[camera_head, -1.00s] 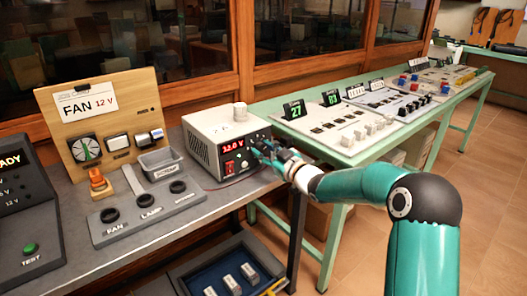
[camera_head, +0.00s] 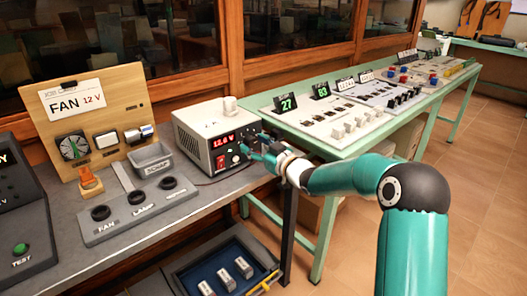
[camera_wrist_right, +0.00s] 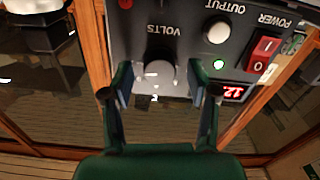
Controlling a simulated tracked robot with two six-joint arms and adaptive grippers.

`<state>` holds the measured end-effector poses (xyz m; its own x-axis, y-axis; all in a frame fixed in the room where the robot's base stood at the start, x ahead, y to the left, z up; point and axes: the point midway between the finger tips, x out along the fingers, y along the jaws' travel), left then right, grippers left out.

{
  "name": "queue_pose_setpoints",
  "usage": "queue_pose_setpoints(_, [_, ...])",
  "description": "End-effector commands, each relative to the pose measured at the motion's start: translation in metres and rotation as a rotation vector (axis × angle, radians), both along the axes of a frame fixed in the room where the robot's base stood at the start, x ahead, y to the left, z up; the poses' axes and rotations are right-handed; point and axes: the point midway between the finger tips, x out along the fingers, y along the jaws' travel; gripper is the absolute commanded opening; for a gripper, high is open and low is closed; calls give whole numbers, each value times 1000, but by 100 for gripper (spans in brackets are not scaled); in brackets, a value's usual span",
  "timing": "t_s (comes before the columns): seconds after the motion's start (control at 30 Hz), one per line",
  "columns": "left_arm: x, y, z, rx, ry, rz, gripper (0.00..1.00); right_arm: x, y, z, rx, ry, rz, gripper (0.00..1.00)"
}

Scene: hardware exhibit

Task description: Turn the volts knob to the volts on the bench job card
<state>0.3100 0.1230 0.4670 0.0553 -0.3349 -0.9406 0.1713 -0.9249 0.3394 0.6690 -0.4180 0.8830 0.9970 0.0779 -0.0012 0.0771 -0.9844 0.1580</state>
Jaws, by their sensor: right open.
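The job card (camera_head: 77,101) on the wooden board reads FAN 12 V. The grey power supply (camera_head: 213,138) stands on the bench, and its red display (camera_head: 222,140) seems to read 12.6 V. In the right wrist view the display (camera_wrist_right: 233,92) is partly cut, showing 12. The dark VOLTS knob (camera_wrist_right: 159,73) lies between my right fingertips, with a small gap on each side. My right gripper (camera_wrist_right: 158,82) is open; in the head view it is at the supply's front (camera_head: 256,146) and hides the knob. My left gripper is out of view.
The red power switch (camera_wrist_right: 264,54) and white output button (camera_wrist_right: 218,33) sit close to the knob. A SCRAP bin (camera_head: 151,162) and a grey panel with several dark sockets (camera_head: 140,210) are left of the supply. A green table (camera_head: 345,150) with panels stands to the right.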

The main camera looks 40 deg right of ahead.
Motion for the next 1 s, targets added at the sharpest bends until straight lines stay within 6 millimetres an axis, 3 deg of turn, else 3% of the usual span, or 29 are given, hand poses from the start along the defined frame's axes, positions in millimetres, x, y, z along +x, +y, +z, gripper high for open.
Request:
queue_pose_setpoints(0.17, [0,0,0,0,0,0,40,-21,-3,0,1,1,-2,59])
queue_pose_setpoints(0.6, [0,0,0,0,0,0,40,-102,-9,-1,0,1,-3,59])
queue_pose_setpoints(0.77, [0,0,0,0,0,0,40,-115,-9,-1,0,2,-1,59])
queue_pose_setpoints(1.0, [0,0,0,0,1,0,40,-117,-9,-1,1,1,1,59])
